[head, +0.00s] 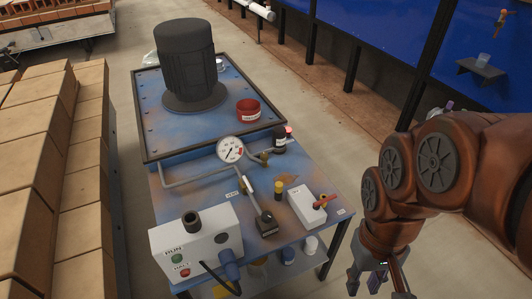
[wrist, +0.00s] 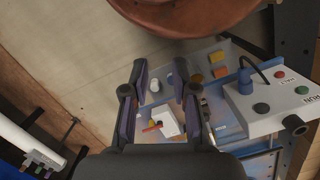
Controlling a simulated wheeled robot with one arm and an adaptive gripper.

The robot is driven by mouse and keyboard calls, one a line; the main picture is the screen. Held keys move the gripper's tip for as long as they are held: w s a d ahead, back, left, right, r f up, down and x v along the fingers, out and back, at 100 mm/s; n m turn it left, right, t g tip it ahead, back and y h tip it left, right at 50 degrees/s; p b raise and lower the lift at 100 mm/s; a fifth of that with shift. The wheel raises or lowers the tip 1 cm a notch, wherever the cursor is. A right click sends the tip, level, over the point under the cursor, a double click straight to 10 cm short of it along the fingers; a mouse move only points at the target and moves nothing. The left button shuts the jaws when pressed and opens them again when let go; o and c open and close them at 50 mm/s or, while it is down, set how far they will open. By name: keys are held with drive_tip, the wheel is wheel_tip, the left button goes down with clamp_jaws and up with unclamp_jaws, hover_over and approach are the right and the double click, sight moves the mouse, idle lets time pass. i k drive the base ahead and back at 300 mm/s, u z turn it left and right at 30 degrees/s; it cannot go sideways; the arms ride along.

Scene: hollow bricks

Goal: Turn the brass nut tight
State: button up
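A small brass-coloured fitting (head: 264,157), which looks like the brass nut, sits on the grey pipe right of the round pressure gauge (head: 230,149). It is too small to tell how tight it is. My gripper (head: 376,284) hangs off the right side of the blue bench, well apart from the fitting. In the wrist view my gripper (wrist: 160,70) has its two fingers spread with nothing held between them. I cannot make out the nut in the wrist view.
Brick stacks (head: 32,170) stand at left. Floor is clear right of the bench.

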sight(264, 156)
drive_tip(key=u, duration=0.55)
drive_tip(key=k, duration=1.2)
drive_tip(key=z, duration=0.05)
drive_tip(key=i, duration=0.4)
drive_tip(key=z, duration=0.7)
drive_tip(key=i, duration=1.4)
drive_tip(key=u, duration=1.05)
drive_tip(key=i, duration=0.25)
drive_tip(key=u, duration=0.3)
